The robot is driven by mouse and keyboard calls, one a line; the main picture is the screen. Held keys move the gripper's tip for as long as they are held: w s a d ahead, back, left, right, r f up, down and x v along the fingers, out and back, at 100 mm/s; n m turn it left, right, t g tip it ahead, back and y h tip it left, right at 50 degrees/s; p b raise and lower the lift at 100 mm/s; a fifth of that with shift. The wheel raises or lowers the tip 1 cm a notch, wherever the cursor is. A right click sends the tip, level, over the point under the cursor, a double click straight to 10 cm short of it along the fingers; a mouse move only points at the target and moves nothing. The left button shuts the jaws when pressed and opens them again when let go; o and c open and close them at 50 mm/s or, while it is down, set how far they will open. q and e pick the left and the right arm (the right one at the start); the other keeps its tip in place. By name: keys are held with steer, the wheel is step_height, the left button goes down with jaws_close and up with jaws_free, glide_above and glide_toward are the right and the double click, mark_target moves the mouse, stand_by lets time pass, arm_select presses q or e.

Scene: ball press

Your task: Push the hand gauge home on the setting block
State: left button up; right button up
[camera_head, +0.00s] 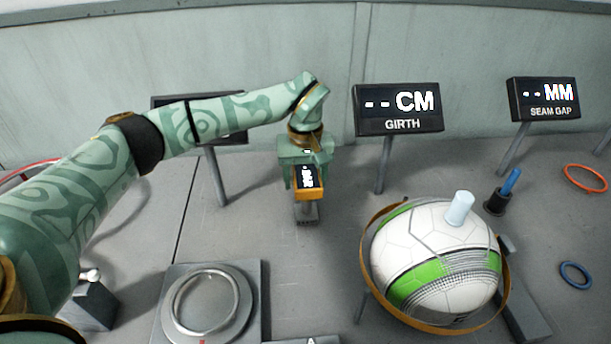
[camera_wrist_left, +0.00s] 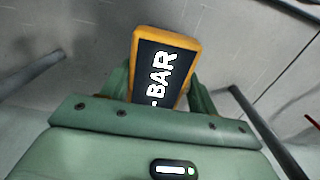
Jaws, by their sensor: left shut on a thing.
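The hand gauge (camera_head: 309,189) is an orange-cased unit with a dark screen, in the middle of the head view. In the left wrist view the gauge (camera_wrist_left: 166,65) fills the upper middle, and its screen reads BAR. My left gripper (camera_head: 305,178) is shut on the gauge, with green fingers along both sides. A small grey block (camera_head: 307,214), which looks like the setting block, shows just below the gauge. The gauge hides part of it, and I cannot tell whether they touch. My right gripper is not in view.
A white and green ball (camera_head: 436,262) sits in a brass ring at right. A round plate fixture (camera_head: 207,301) stands at lower left. The GIRTH (camera_head: 400,108) and SEAM GAP (camera_head: 544,98) displays stand behind on posts. Open bench lies between the grey block and the ball.

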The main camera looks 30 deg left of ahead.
arm_select(q)
steer(key=shift+p, duration=0.7)
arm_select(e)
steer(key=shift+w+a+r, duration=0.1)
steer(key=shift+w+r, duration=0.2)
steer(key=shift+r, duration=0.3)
arm_select(q)
steer(key=shift+f+b, duration=0.65)
steer(key=shift+f, duration=1.55)
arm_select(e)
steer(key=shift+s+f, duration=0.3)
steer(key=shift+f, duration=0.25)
arm_select(q)
steer(key=o, duration=1.1)
steer(key=shift+o, duration=0.2)
step_height(320, 180, up, 16)
steer(key=p, duration=0.5)
steer(key=shift+r+p, duration=0.15)
steer(key=shift+p, duration=0.25)
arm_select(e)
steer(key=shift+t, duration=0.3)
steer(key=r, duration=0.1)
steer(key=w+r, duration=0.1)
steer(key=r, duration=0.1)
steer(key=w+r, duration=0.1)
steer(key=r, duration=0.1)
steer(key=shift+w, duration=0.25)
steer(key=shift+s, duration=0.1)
